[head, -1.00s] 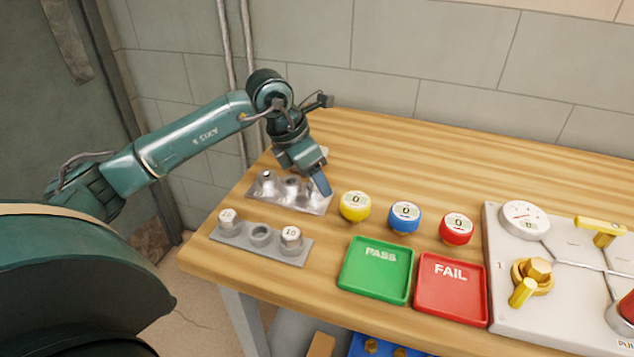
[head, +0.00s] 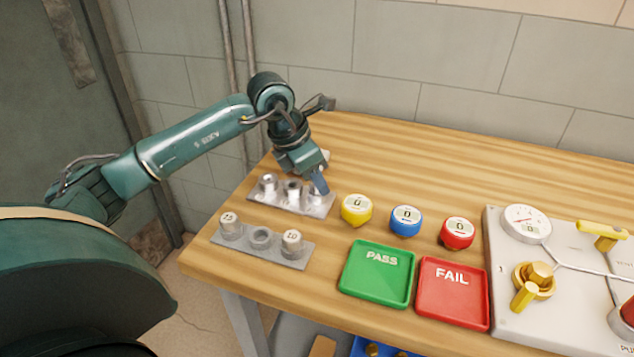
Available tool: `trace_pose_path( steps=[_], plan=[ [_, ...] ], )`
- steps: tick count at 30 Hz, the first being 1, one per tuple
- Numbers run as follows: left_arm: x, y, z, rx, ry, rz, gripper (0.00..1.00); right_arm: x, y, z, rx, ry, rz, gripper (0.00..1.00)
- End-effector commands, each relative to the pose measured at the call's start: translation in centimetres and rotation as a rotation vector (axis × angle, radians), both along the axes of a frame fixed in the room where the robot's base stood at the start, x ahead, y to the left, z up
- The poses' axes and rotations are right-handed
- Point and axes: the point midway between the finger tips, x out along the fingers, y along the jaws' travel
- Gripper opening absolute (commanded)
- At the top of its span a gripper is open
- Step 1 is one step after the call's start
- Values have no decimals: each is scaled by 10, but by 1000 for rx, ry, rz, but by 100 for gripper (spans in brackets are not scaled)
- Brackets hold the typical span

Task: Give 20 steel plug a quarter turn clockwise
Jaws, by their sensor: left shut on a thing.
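The left gripper (head: 318,184) points down at the right end of the back steel block (head: 262,197). It is shut on a steel piece (head: 315,197) at the block's right-hand position. The fingers hide most of that piece, and I cannot read a number on it. Two other steel fittings, at the left (head: 268,184) and middle (head: 293,190), stand upright on the same block. My right gripper is not in view.
A front grey rack (head: 274,253) holds two numbered plugs, one (head: 292,243) marked 10, around an empty middle socket (head: 261,237). Yellow (head: 356,210), blue (head: 406,220) and red (head: 457,232) gauges, PASS (head: 377,273) and FAIL (head: 452,292) trays and a valve panel (head: 508,262) lie to the right.

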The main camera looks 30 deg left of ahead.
Motion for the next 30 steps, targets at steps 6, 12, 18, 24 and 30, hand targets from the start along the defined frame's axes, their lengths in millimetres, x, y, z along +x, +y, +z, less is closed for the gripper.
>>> trace_pose_path(
  steps=[6,12,18,24,30],
  plan=[
    [1,0,26,0,-7,2,0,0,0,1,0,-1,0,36],
    [1,0,68,0,-7,0,0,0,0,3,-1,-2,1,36],
    [1,0,94,-2,-3,0,0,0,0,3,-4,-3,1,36],
    [0,0,95,-1,-1,1,0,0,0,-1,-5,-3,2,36],
    [0,0,88,-1,-1,0,0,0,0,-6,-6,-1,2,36]
  ],
)
